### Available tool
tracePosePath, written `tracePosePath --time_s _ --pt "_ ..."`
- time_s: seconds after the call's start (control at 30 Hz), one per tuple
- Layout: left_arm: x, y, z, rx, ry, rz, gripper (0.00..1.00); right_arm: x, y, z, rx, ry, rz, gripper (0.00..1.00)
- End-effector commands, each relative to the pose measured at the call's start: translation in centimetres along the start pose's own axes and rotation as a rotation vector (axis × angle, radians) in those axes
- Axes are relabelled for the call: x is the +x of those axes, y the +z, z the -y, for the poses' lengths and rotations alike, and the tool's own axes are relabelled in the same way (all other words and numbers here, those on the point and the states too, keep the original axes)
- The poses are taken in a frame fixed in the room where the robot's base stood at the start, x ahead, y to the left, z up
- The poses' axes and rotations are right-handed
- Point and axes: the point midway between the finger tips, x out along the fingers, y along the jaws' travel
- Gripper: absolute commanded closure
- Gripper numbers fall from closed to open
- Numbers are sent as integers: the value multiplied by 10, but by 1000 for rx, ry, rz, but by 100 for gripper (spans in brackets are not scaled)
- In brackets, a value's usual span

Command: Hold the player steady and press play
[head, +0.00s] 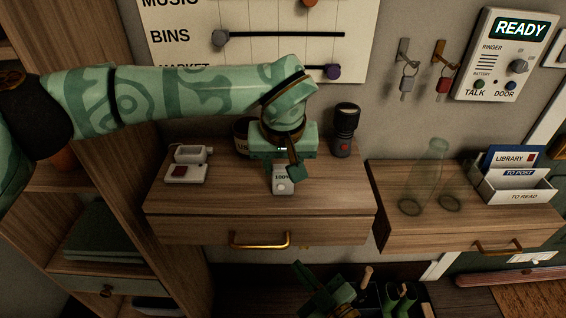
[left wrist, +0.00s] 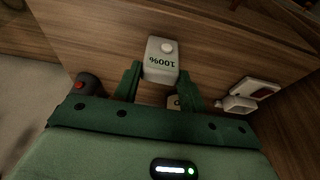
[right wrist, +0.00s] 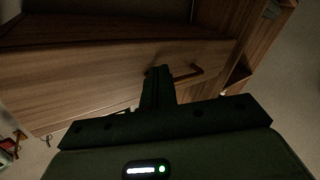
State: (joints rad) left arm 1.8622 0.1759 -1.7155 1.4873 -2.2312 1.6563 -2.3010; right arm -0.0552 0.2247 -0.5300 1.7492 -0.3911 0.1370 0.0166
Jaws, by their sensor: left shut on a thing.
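The player (head: 283,185) is a small white block with a "100%" display and a round pale button. It is on the left wooden drawer top, and it also shows in the left wrist view (left wrist: 161,55). My left gripper (head: 282,168) comes down over it from above, with its fingers on either side, shut on it. The button end sticks out past the fingers and is uncovered. My right gripper (head: 318,280) is low, in front of and below the drawer. In the right wrist view its fingers (right wrist: 158,75) are together with nothing between them.
A dark torch (head: 345,130) and a partly hidden dark mug (head: 242,136) stand behind the player. A white device with a red part (head: 184,174) lies left. A glass bottle (head: 428,175) and letter rack (head: 515,188) are on the right shelf. A brass drawer handle (head: 260,241) juts forward.

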Motion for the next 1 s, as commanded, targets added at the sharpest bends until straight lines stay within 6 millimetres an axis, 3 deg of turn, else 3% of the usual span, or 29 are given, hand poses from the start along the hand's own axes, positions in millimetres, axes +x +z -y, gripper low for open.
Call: tracePosePath --time_s 0.03,0.1,0.2,0.33,0.57,1.0 --pt "0 0 0 0 -1 1 77 4 -26 -4 -16 1 -64 100" --pt "0 0 0 0 -1 1 77 7 -60 -8 -34 1 -148 100" --pt "1 0 0 0 -1 1 77 7 -98 -12 -58 1 -242 100" --pt "0 0 0 0 -1 1 77 4 -129 -14 -75 0 -320 100" --pt "0 0 0 0 -1 1 77 12 -140 -21 -82 0 -355 100" --pt "0 0 0 0 -1 0 77 64 -127 -54 -81 0 -353 100"
